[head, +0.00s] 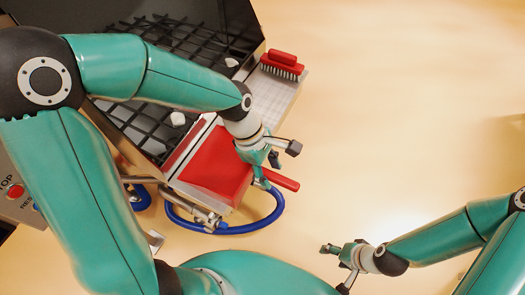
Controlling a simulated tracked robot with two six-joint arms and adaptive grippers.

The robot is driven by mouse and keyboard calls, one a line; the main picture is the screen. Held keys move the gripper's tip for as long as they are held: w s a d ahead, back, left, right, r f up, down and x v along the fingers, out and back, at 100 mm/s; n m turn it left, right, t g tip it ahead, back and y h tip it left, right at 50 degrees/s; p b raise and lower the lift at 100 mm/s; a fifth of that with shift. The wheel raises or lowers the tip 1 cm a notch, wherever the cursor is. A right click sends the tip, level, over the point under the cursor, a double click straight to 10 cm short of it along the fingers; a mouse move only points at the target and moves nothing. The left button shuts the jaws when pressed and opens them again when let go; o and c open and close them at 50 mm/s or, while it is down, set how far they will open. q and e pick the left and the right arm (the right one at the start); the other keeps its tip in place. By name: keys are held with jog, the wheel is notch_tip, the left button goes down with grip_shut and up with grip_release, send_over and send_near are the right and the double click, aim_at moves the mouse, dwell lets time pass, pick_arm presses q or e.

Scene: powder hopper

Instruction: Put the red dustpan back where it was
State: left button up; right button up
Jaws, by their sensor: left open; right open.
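The red dustpan (215,164) lies on the pale side shelf at the front corner of the hopper. Its red handle (281,180) points right, past the shelf's edge. My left gripper (267,176) is open at the base of the handle, close above it. Whether its fingers touch the handle I cannot tell. My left arm covers part of the shelf behind the pan. My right gripper (336,262) is open and empty, low in the picture over the floor, well away from the dustpan.
A red brush (281,64) lies at the shelf's far end. The hopper's dark grid (142,122) holds a few white lumps, one being a lump (178,118). A blue hose (262,222) loops below the shelf. A red stop button (15,191) is far left. Floor at right is clear.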

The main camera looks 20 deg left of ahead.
pick_arm(q)
jog(key=p+v, duration=0.1)
jog(key=v, duration=0.9)
jog(key=shift+s+f, duration=0.1)
